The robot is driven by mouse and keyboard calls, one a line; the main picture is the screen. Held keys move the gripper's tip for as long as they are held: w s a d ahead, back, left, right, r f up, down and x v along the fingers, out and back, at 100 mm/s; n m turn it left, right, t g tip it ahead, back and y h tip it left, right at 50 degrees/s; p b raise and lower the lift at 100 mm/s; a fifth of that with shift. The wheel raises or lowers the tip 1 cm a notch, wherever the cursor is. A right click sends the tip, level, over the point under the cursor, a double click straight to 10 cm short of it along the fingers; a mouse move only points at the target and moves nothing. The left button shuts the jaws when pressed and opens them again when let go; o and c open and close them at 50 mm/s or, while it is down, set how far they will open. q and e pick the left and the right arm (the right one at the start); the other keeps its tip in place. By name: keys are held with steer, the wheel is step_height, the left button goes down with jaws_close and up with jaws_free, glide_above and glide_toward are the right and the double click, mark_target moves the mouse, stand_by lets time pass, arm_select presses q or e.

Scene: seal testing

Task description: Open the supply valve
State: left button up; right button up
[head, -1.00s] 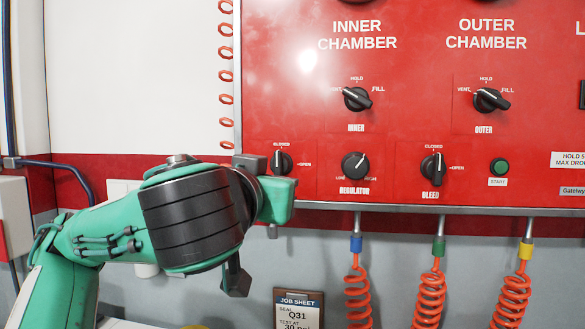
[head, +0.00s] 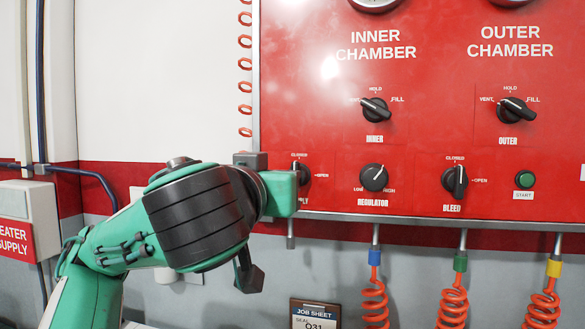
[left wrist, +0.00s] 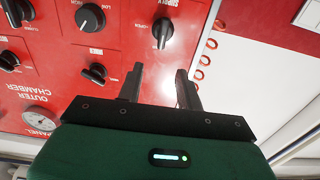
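The supply valve knob (head: 302,172) is a black knob at the red panel's lower left, with its pointer upright toward CLOSED. My left arm partly hides it and its label in the head view. In the left wrist view the panel appears upside down, and the supply knob (left wrist: 162,33) shows beyond my fingertips. My left gripper (left wrist: 160,78) is open and empty, its two dark fingers apart and clear of the knob in the picture. In the head view its fingers cannot be made out behind the green wrist. My right gripper is in neither view.
The regulator knob (head: 374,178) and bleed knob (head: 455,181) sit right of the supply knob. The inner (head: 376,109) and outer (head: 517,109) knobs are above. Orange coiled hoses (head: 453,305) hang below the panel. A heater supply box (head: 30,220) is at the left.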

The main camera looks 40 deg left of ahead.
arm_select(q)
steer(key=p, duration=0.7)
glide_toward(294, 168)
steer(key=shift+x, duration=1.75)
steer(key=p+x, duration=0.3)
steer(key=p, duration=0.2)
steer(key=shift+w, duration=0.1)
steer(key=shift+w+a+p, duration=0.25)
steer(key=shift+w+p, duration=0.2)
steer(key=shift+p, duration=0.65)
steer(key=shift+w+a+f+p, duration=0.1)
steer(key=shift+w+a+p, duration=0.2)
steer(key=shift+p, duration=0.35)
steer(key=shift+d, duration=0.1)
